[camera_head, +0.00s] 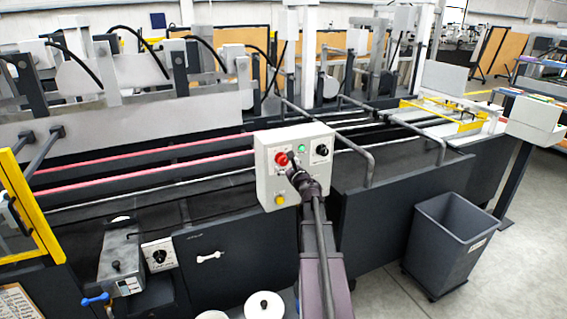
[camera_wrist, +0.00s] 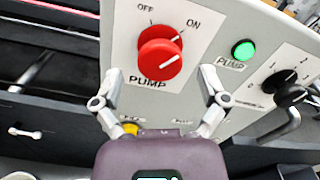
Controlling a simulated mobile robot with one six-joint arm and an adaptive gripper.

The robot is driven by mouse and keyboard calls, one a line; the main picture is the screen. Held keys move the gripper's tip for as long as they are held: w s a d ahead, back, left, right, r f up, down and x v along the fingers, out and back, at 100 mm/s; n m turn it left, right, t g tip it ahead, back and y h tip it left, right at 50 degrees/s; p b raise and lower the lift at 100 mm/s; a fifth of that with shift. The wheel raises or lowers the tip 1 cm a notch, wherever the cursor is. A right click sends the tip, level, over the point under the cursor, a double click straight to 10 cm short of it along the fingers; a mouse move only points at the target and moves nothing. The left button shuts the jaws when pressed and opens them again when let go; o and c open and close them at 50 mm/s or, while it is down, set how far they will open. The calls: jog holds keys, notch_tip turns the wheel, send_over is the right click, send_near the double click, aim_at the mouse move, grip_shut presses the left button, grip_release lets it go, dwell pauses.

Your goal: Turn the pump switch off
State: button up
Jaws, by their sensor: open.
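The red pump switch (camera_wrist: 160,52) is a round knob on a light grey control box (camera_head: 262,180), with OFF marked at upper left and ON at upper right. Its pale pointer mark is turned toward ON. The green lamp (camera_wrist: 243,49) labelled PUMP beside it looks lit. In the wrist view my gripper (camera_wrist: 158,74) is open, one finger on each side of the knob's lower part, with nothing held. I cannot tell whether the fingers touch the panel. In the head view the red switch (camera_head: 281,158) shows just beyond my gripper (camera_head: 293,164).
A black selector knob (camera_wrist: 290,93) sits right of the lamp, and a yellow button (camera_head: 279,199) low on the box. Bent rails (camera_head: 368,165) stand right of the box. A grey bin (camera_head: 445,245) is on the floor at right, with clear floor beyond.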

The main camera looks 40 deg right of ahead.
jog(key=shift+x, duration=1.15)
jog(key=c, duration=1.1)
